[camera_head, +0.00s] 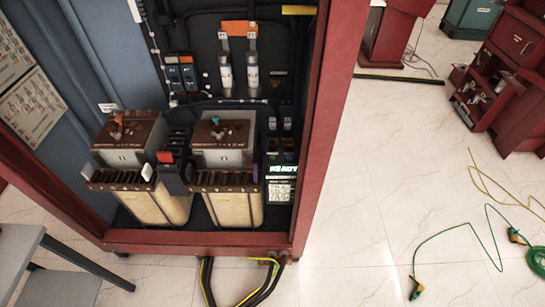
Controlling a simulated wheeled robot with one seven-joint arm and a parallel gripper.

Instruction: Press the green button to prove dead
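A red-framed cabinet (318,130) stands open and shows its inside. Two transformers with tan lower bodies stand side by side on its floor, the left one (160,203) and the right one (235,208). A small teal-green knob-like part (216,121) sits on top of the right one; I cannot tell whether it is a button. A dark unit with a pale green label or display (281,170) is at the right inside the cabinet. No clear green button can be made out. My gripper is not in view.
A grey table or bench (45,245) is at the lower left. Black and yellow-striped cables (262,285) come out under the cabinet. A green cable (470,230) lies on the tiled floor at right. Red cabinets (515,85) stand at the upper right. Floor right of the cabinet is mostly clear.

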